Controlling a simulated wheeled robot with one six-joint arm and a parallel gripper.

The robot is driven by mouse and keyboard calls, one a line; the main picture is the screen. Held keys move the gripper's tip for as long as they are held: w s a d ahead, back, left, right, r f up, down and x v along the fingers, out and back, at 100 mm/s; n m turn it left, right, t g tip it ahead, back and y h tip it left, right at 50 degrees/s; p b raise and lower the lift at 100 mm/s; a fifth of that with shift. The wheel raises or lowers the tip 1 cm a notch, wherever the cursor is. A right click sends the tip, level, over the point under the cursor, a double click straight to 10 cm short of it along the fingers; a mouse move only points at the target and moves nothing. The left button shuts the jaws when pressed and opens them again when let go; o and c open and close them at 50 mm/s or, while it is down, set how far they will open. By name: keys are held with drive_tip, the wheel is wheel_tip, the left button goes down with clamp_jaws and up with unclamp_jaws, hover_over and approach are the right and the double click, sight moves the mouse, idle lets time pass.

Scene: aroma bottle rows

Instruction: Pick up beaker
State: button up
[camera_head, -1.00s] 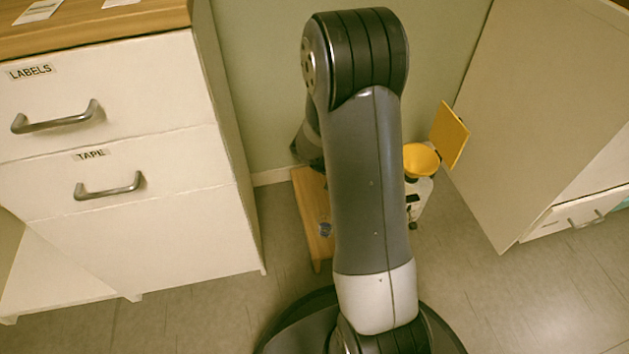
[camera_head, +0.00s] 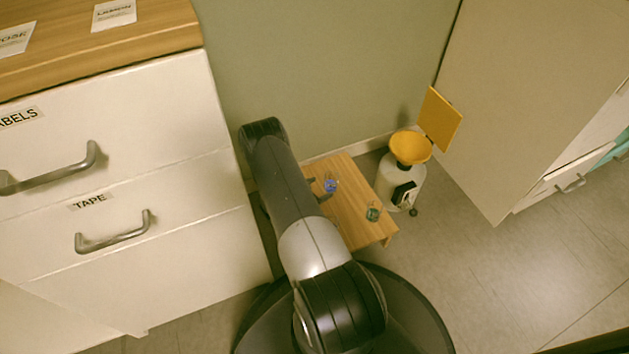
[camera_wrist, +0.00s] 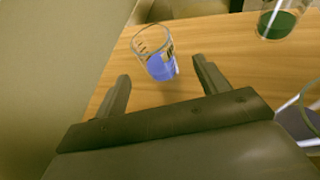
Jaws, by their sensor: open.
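A small clear beaker with blue liquid (camera_head: 331,184) stands on the low wooden table. In the wrist view the beaker (camera_wrist: 158,55) is just beyond the fingertips, roughly between their lines, and looks tilted by the camera angle. My gripper (camera_wrist: 161,74) is open and empty, with one finger to each side. In the head view my gripper (camera_head: 320,189) reaches out from behind my arm, close to the beaker. I cannot tell whether a finger touches it.
The wooden table (camera_head: 350,225) also holds a glass with green liquid (camera_head: 373,212). Another glass with purple liquid (camera_wrist: 305,122) shows at the wrist view's right edge. A white canister with a yellow funnel (camera_head: 409,148) stands beside the table. A drawer cabinet (camera_head: 130,170) is at left.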

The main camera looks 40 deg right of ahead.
sight(326, 187)
drive_tip(key=shift+w+a+f+n+t, duration=0.1)
drive_tip(key=shift+w+f+n+t, duration=0.05)
drive_tip(key=shift+f, duration=0.3)
drive_tip(key=shift+w+f+n+t, duration=0.1)
drive_tip(key=shift+f+n+t, duration=0.05)
drive_tip(key=shift+f, duration=0.25)
drive_tip(key=b+x, duration=0.1)
drive_tip(key=x, duration=0.2)
drive_tip(key=b+x, duration=0.2)
drive_tip(key=x, duration=0.1)
drive_tip(key=shift+s+f, duration=0.15)
drive_tip(key=shift+d+f, duration=0.1)
drive_tip(key=shift+d, duration=0.5)
drive_tip(key=shift+c, duration=0.5)
drive_tip(key=c, duration=1)
